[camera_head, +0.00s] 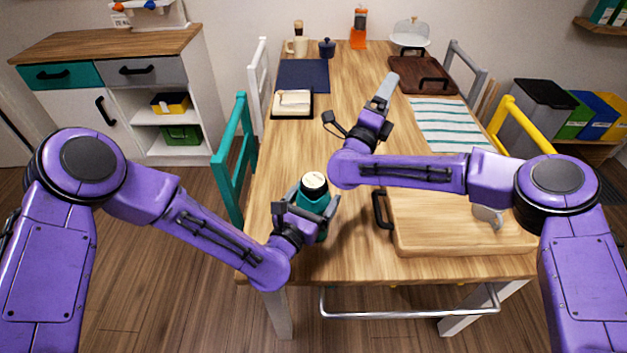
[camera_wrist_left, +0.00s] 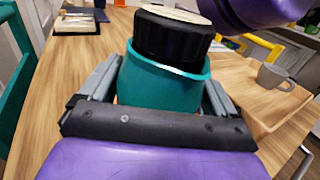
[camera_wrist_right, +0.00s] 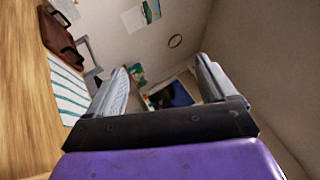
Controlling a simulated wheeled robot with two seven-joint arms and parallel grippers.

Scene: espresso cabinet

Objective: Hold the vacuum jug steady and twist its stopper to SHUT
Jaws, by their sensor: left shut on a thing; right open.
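The vacuum jug (camera_head: 314,199) is teal with a black stopper topped by a pale disc, and stands upright near the table's front left. My left gripper (camera_head: 309,204) is shut on the jug's body, one finger on each side. In the left wrist view the teal jug (camera_wrist_left: 160,85) sits between the fingers, with the black stopper (camera_wrist_left: 172,38) above them. The marking on the disc is too small to read. My right gripper (camera_head: 382,92) is open and empty, above the table and well beyond the jug. The right wrist view shows nothing between its fingers (camera_wrist_right: 165,85).
A wooden tray (camera_head: 450,240) with a black handle and a grey mug (camera_head: 488,214) lies right of the jug. A striped cloth (camera_head: 440,115), brown tray (camera_head: 422,75) and framed box (camera_head: 292,104) lie farther back. A teal chair (camera_head: 236,155) stands at the left edge.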

